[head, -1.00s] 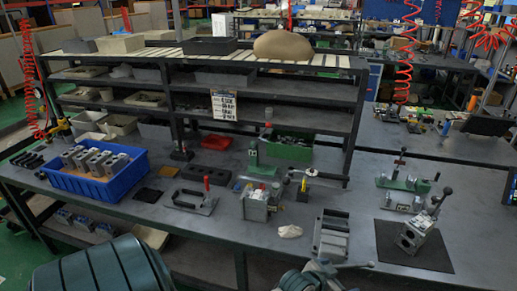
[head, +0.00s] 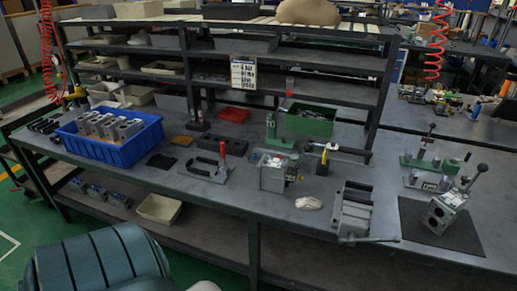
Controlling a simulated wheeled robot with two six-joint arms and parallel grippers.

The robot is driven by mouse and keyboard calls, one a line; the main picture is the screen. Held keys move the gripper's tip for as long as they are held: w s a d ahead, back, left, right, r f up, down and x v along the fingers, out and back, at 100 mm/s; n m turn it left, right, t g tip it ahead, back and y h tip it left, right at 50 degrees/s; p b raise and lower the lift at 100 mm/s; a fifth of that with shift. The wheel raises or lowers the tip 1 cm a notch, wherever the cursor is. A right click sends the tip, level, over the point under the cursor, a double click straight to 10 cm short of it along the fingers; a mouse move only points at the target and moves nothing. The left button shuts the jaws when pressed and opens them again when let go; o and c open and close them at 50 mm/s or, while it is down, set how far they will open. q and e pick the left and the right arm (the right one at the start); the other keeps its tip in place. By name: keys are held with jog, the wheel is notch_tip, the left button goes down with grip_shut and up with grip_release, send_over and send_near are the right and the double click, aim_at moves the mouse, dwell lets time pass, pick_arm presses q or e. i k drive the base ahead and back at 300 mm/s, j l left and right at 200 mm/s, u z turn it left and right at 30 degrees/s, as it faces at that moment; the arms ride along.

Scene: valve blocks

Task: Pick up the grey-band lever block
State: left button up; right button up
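A grey metal block with an upright lever (head: 446,207) stands on a black mat (head: 409,222) at the right of the bench. The lever leans up to the right and ends in a dark knob. A band on this block is too small to make out, so I cannot tell its colour. Several grey blocks (head: 110,126) sit in a blue bin (head: 118,152) at the left; no levers show clearly on them. Neither of my grippers is in view.
A grey vise (head: 352,212) with a side handle stands left of the mat. A grey box-shaped unit (head: 273,177), a red-handled clamp (head: 208,168) and a white crumpled cloth (head: 308,203) lie further left. Green fixtures (head: 420,163) stand behind the mat. Shelves rise along the back.

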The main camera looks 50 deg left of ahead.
aim_at(270, 177)
jog(key=u, duration=0.6)
jog(key=i+u, duration=0.1)
jog(key=u, duration=1.15)
jog(key=l+u, duration=0.1)
jog(key=u, duration=0.55)
jog(key=i+l+u, duration=0.1)
jog(key=u, duration=1.1)
jog(key=l+u, duration=0.15)
jog(key=u, duration=1.1)
jog(key=k+l+z, duration=0.15)
jog(key=k+z, duration=0.15)
